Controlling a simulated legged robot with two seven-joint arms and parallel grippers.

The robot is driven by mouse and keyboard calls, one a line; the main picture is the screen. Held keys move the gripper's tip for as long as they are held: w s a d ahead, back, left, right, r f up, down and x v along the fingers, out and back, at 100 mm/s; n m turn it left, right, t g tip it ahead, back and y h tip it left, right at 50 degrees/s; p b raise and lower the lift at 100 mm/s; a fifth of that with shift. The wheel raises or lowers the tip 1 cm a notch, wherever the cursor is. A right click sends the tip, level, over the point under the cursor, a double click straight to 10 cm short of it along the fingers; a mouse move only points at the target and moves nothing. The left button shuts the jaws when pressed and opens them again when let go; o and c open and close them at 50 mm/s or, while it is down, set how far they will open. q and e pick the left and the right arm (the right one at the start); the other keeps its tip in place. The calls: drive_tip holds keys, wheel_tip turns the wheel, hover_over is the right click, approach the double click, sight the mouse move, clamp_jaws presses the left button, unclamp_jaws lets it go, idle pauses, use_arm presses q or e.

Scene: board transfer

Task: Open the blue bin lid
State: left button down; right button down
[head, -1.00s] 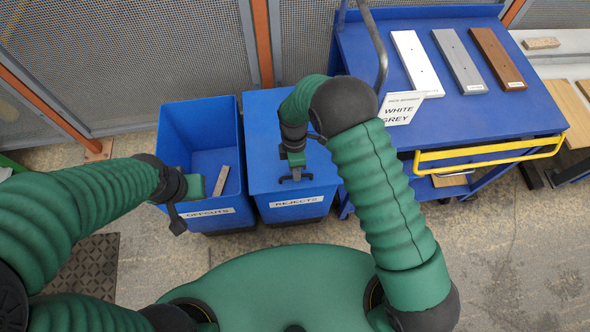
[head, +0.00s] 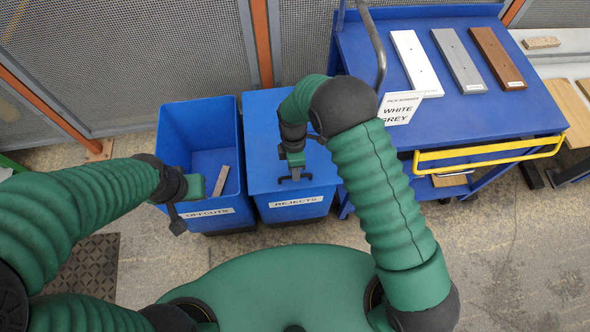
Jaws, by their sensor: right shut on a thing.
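The blue bin marked REJECTS (head: 296,203) stands on the floor in the middle of the head view. Its flat blue lid (head: 262,150) is closed over it. My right gripper (head: 295,178) is at the lid's front edge, shut on the lid's dark handle, most of which the gripper hides. My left gripper (head: 190,205) hangs over the front edge of the open blue OFFCUTS bin (head: 196,115); its jaws are not clear to see.
A wood offcut (head: 221,181) lies in the OFFCUTS bin. A blue cart (head: 460,115) at right carries white (head: 416,62), grey (head: 459,60) and brown boards (head: 497,57), a WHITE GREY sign (head: 398,108) and a yellow rail (head: 490,150). A mesh fence (head: 150,50) stands behind.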

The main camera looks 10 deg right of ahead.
drive_tip(key=shift+w+a+r, duration=0.1)
drive_tip(key=shift+w+a, duration=0.05)
drive_tip(key=shift+a, duration=0.1)
drive_tip(key=w+r+p, duration=0.5)
drive_tip(key=r+p, duration=0.1)
drive_tip(key=r, duration=0.5)
drive_tip(key=w+r+p, duration=0.5)
drive_tip(key=r, duration=0.6)
drive_tip(key=shift+w+d+p, duration=0.15)
drive_tip(key=shift+w+p, duration=0.15)
drive_tip(key=shift+p, duration=0.1)
